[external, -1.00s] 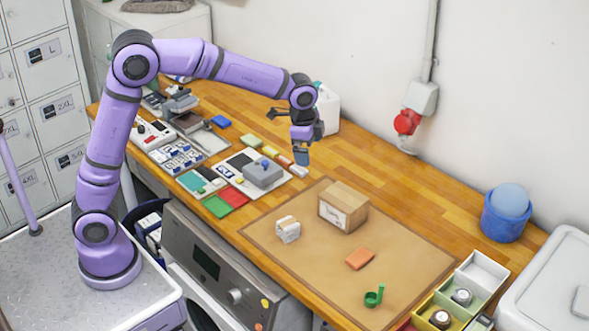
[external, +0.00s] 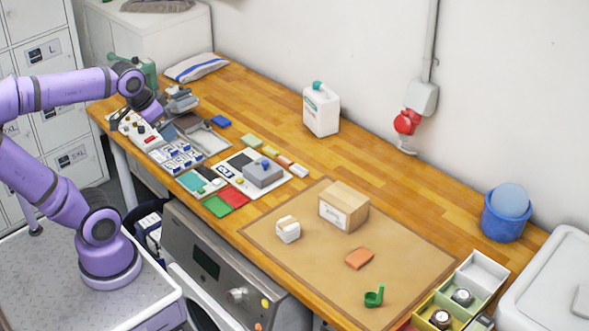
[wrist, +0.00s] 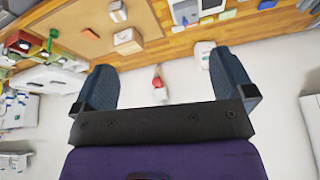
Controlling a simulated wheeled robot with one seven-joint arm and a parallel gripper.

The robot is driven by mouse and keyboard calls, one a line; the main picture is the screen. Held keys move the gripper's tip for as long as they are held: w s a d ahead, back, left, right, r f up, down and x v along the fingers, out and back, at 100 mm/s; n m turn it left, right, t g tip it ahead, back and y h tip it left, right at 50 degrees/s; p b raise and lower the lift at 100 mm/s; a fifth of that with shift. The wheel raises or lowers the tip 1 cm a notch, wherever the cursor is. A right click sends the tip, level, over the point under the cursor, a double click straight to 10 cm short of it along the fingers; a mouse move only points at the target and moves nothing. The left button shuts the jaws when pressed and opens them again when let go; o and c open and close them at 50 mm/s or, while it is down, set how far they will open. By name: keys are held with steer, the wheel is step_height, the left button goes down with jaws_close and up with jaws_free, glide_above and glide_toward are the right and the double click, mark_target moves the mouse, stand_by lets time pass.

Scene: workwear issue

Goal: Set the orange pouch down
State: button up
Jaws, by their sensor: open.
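The orange pouch (external: 359,258) lies flat on the tan mat (external: 405,285) on the wooden bench, in front of the cardboard box. It also shows small in the wrist view (wrist: 91,34), at the upper left. My gripper (wrist: 163,82) is open, with nothing between its two dark fingers. In the external view it is at the far left end of the bench, well away from the pouch, and its fingers are hard to make out there.
On the mat are a cardboard box (external: 343,207), a small white block (external: 288,230) and a green item (external: 374,295). A white jug (external: 321,110) stands by the wall. A blue bucket (external: 505,216) and a divided tray (external: 483,268) are at the right. Small items crowd the left.

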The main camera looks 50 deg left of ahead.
steer(key=shift+n, duration=0.8)
steer(key=s, duration=0.1)
steer(key=s+a+f, duration=0.1)
steer(key=s, duration=0.1)
steer(key=s+f, duration=0.1)
steer(key=shift+s+a, duration=0.2)
steer(key=shift+s, duration=0.05)
